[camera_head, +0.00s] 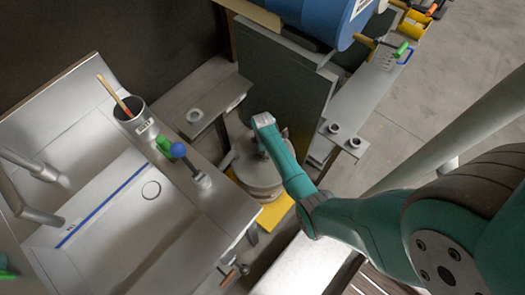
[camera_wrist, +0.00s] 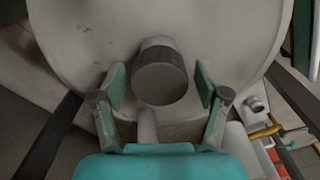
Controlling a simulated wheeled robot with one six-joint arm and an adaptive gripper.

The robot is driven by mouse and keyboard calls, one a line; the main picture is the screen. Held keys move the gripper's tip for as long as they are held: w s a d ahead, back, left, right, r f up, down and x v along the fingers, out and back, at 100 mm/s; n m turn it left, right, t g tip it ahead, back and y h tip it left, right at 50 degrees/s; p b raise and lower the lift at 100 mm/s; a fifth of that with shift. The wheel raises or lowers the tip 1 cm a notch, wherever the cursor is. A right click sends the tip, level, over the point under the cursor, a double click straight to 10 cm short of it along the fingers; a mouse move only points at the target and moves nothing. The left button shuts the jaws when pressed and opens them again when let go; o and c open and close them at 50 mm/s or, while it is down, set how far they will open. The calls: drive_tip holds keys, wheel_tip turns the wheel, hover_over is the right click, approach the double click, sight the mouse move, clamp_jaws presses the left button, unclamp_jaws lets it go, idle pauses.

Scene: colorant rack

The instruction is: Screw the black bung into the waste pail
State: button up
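The waste pail (camera_head: 262,187) is a pale grey round vessel on a yellow base in the head view, partly covered by my arm. Its pale rounded top (camera_wrist: 75,35) fills much of the wrist view. A dark grey ribbed cylinder, apparently the black bung (camera_wrist: 160,80), shows there with a pale round part behind it. My gripper (camera_wrist: 160,88) is open, one finger on each side of the bung, with a visible gap on both sides. I cannot tell how deep the bung sits. In the head view the fingers are hidden behind my arm.
A sink bench (camera_head: 110,200) with a grey cup (camera_head: 137,122) stands left of the pail. A grey upright panel (camera_head: 285,85) and a blue drum (camera_head: 320,15) are behind it. A narrow shelf with fittings (camera_head: 345,135) is at right. Floor is clear at upper right.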

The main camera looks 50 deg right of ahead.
drive_tip(key=n, duration=0.6)
drive_tip(key=shift+n, duration=0.4)
drive_tip(key=n, duration=0.7)
drive_tip(key=c, duration=1.1)
drive_tip(key=m, duration=1.3)
drive_tip(key=shift+f+m, duration=0.1)
drive_tip(key=shift+m, duration=0.3)
